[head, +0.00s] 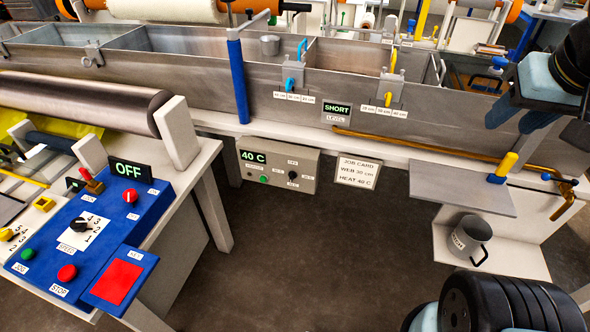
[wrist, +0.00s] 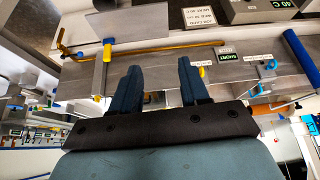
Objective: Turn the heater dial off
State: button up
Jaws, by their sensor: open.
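The heater box (head: 250,181) is a grey box below the front of the long metal bath. Its display (head: 253,156) reads 40 C. A small black heater dial (head: 292,175) sits on its right half, with an OFF label above and other labels around it; its pointer is too small to read. My gripper (head: 510,121) is open and empty at the upper right, well away from the box. In the wrist view my gripper's (wrist: 159,66) blue fingers stand apart; the heater box (wrist: 245,12) is cut off at the top right.
A job card (head: 357,172) right of the box reads WEB 30 cm, HEAT 40 C. A blue control panel (head: 140,205) showing OFF stands at left. A brass pipe (head: 420,146), a shelf (head: 460,194) and a grey mug (head: 471,238) are at right. The floor before the box is clear.

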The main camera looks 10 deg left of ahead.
jog(key=shift+o, duration=1.2)
jog(key=shift+w+f, duration=0.2)
jog(key=shift+w, duration=0.1)
jog(key=w+a+f+n+g+h, duration=0.15)
jog(key=w+a+f+h, duration=0.35)
jog(key=w+a+f, duration=0.5)
jog(key=w+a+f+n+h, duration=0.3)
jog(key=w+a+f+h, duration=0.4)
jog(key=f, duration=0.5)
jog(key=n+t+y, duration=1)
jog(key=n+t, duration=0.3)
jog(key=t, duration=0.1)
send_near(291, 180)
jog(key=shift+m, duration=0.25)
jog(key=w, duration=0.6)
jog(key=w+d, duration=0.1)
jog(key=w, duration=0.2)
jog(key=shift+w+r, duration=0.1)
jog(key=shift+r, duration=0.1)
jog(key=shift+c, duration=0.2)
